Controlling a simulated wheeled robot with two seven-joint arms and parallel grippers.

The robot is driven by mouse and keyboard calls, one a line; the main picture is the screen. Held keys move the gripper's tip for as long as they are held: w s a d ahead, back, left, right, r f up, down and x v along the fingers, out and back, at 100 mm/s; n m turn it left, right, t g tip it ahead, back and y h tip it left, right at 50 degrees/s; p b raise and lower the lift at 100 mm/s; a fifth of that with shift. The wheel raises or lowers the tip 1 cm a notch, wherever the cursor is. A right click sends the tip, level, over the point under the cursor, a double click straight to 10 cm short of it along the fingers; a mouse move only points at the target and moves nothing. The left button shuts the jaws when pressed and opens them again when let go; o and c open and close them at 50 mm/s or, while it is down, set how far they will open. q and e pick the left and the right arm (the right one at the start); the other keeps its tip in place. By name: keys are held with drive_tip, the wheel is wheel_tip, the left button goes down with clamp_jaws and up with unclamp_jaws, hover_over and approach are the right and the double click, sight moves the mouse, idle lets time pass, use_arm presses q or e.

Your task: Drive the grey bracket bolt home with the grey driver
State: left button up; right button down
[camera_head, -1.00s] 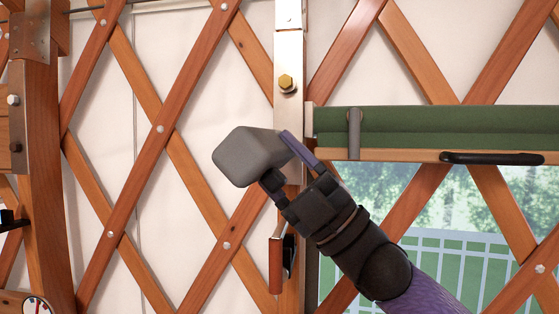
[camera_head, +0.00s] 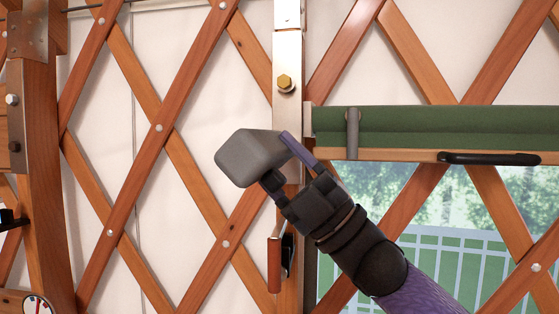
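My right gripper (camera_head: 280,163) comes in from the lower right. It is shut on a rounded grey block (camera_head: 246,157), which looks like the grey driver's body; its tip is not visible. The block is held up in front of the lattice, below and left of a brass-coloured hex bolt (camera_head: 285,83) on a pale metal plate (camera_head: 287,50). At the far left, a light grey bolt head (camera_head: 12,99) and a darker one (camera_head: 14,146) sticking out sideways sit on a metal bracket on the wooden post (camera_head: 40,180). My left gripper is not in view.
A green roll (camera_head: 430,125) under a grey strap (camera_head: 352,130) lies on a wooden ledge with a black handle (camera_head: 490,158) at the right. A red-brown handle (camera_head: 274,264) hangs below the gripper. A dial gauge (camera_head: 37,306) shows at lower left. The lattice between post and block is clear.

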sight(265, 175)
drive_tip(key=shift+d+r, duration=0.1)
idle(0.6)
drive_tip(key=shift+s+a+f+b, duration=0.3)
drive_tip(key=shift+s+b, duration=0.2)
drive_tip(key=shift+b, duration=0.15)
drive_tip(key=s+b, duration=0.1)
drive_tip(key=s, duration=0.1)
drive_tip(key=s+a+b, duration=0.1)
drive_tip(key=s, duration=0.1)
drive_tip(key=shift+s+a+r, duration=0.1)
drive_tip(key=shift+s, duration=0.15)
drive_tip(key=shift+s+a+r, duration=0.1)
drive_tip(key=shift+s, duration=0.3)
drive_tip(key=shift+s, duration=0.1)
drive_tip(key=s+a+b, duration=0.2)
drive_tip(key=s, duration=0.7)
drive_tip(key=shift+s+a, duration=0.2)
drive_tip(key=shift+a, duration=0.1)
